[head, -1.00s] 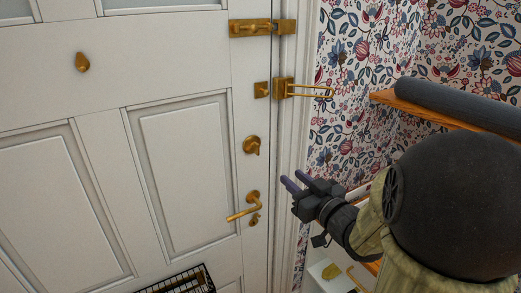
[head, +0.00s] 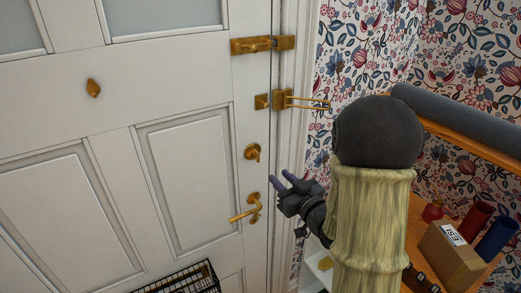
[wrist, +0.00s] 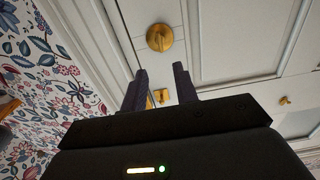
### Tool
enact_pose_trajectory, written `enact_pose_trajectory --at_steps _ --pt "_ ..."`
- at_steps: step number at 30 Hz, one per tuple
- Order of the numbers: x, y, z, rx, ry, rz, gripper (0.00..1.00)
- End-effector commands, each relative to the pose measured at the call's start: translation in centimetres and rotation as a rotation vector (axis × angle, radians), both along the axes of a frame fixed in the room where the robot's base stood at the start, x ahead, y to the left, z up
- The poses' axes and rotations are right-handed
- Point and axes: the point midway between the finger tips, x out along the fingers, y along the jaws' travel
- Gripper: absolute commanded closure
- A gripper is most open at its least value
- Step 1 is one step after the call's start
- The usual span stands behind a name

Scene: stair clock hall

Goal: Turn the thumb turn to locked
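The brass thumb turn (head: 253,152) sits on its round plate on the white door (head: 105,130), above the lever handle (head: 245,208). It also shows in the wrist view (wrist: 160,38), beyond my fingertips and near the top of the picture. My gripper (head: 280,180) is in front of the door's right edge, below and to the right of the thumb turn, apart from it. In the wrist view my two fingers (wrist: 157,80) stand apart with nothing between them; a brass fitting (wrist: 160,96) shows in the gap behind them.
A brass slide bolt (head: 262,45) and a door guard (head: 285,101) are above the thumb turn. At right a wooden shelf (head: 455,140) holds a dark roll. Below it stand a cardboard box (head: 450,255) and red and blue cylinders. A wire basket (head: 190,280) hangs low on the door.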

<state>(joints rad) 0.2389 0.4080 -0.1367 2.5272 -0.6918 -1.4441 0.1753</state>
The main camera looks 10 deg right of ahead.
Motion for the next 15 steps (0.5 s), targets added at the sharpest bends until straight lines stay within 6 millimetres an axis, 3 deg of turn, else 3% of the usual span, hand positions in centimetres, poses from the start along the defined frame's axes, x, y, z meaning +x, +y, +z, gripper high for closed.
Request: enact_pose_trajectory --at_steps 7,15 --pt "0.4 0.2 0.3 -0.001 0.004 -0.007 0.71" --pt "5.2 1.8 0.2 -0.003 0.000 -0.004 0.71"
